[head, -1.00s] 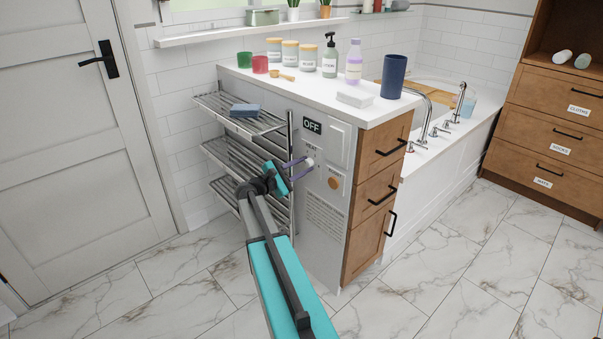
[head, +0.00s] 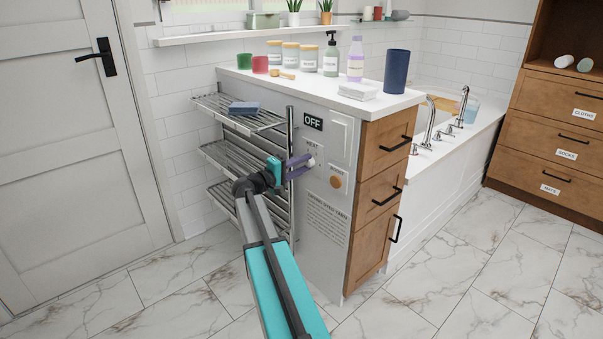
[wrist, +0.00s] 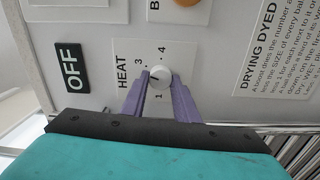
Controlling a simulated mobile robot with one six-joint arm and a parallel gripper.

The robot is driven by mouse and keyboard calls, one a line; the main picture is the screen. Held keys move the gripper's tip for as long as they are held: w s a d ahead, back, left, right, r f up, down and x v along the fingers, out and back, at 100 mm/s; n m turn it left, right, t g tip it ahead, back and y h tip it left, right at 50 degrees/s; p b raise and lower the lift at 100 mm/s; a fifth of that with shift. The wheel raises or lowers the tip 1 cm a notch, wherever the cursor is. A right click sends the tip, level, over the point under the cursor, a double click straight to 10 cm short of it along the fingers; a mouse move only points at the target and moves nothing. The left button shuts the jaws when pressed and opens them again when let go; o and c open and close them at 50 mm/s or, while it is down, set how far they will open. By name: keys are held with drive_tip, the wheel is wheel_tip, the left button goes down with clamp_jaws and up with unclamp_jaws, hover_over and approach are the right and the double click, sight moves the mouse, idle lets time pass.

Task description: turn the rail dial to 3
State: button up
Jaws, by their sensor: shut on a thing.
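The rail dial is a small round whitish knob (wrist: 160,77) on a white plate marked HEAT (wrist: 123,72), with the numbers 1, 3 and 4 visible around it in the wrist view. In the head view the dial (head: 311,162) is on the grey side panel of the cabinet, below the OFF display (head: 312,121). My gripper (wrist: 160,82) has its purple fingers shut on the dial, one on each side. The gripper also shows in the head view (head: 302,165). The dial's pointer cannot be made out. The OFF display also shows in the wrist view (wrist: 71,68).
A chrome towel rail (head: 240,150) with a blue folded cloth (head: 244,108) stands left of the panel, close to my arm. An orange BOOST button (head: 336,182) sits below right of the dial. Cups, jars and bottles stand on the white top. The marble floor in front is clear.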

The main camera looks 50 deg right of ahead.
drive_tip(key=shift+w+d+r+m+b, duration=0.1)
drive_tip(key=shift+r+m+b, duration=0.05)
drive_tip(key=shift+m+b, duration=0.8)
drive_tip(key=shift+m, duration=0.25)
drive_tip(key=o, duration=1.1)
drive_tip(key=shift+c, duration=0.2)
drive_tip(key=a+p, duration=0.3)
drive_tip(key=a, duration=1.1)
drive_tip(key=shift+w+p, duration=0.35)
drive_tip(key=shift+w, duration=0.1)
